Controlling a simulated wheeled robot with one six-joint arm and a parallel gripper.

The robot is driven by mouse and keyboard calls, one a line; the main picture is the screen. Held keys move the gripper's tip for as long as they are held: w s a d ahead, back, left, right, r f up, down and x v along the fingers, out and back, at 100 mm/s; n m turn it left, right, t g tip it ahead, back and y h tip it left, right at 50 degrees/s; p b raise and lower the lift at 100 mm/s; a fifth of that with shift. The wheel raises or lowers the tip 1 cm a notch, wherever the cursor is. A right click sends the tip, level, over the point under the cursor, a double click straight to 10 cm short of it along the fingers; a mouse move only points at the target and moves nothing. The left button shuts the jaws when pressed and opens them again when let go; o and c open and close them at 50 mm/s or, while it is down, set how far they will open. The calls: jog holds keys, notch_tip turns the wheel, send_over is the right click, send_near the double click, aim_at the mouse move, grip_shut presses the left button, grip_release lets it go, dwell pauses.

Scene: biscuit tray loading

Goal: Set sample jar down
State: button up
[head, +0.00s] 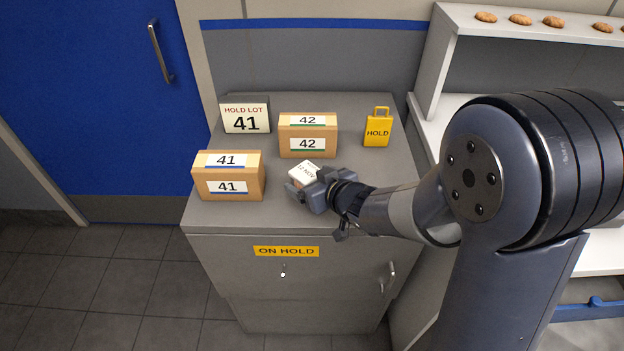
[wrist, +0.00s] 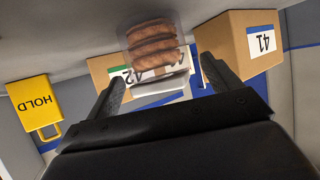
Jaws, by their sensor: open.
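The sample jar (wrist: 152,45) is clear, with several brown biscuits stacked inside and a pale lid. In the wrist view, which is upside down, it appears to stand upright on the grey cabinet top, in front of the fingers. In the head view only its white, lettered lid (head: 304,172) shows clearly; my gripper hides the rest. My gripper (head: 303,187) is open beside the jar. In the wrist view its two fingers (wrist: 162,73) are spread to either side of the lid end; I cannot tell if either touches.
A box marked 41 (head: 229,188) stands left of the jar and a box marked 42 (head: 307,144) behind it. A HOLD LOT 41 sign (head: 245,122) and a yellow HOLD tag (head: 377,131) stand farther back. The cabinet top (head: 385,172) is bare at right.

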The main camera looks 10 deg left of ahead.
jog(key=shift+r, duration=0.15)
jog(key=shift+s+d+r, duration=0.1)
jog(key=shift+d+r, duration=0.05)
jog(key=p+v, duration=0.2)
jog(key=v, duration=0.9)
jog(key=shift+s+d, duration=0.15)
jog(key=shift+s, duration=0.15)
jog(key=shift+r, duration=0.15)
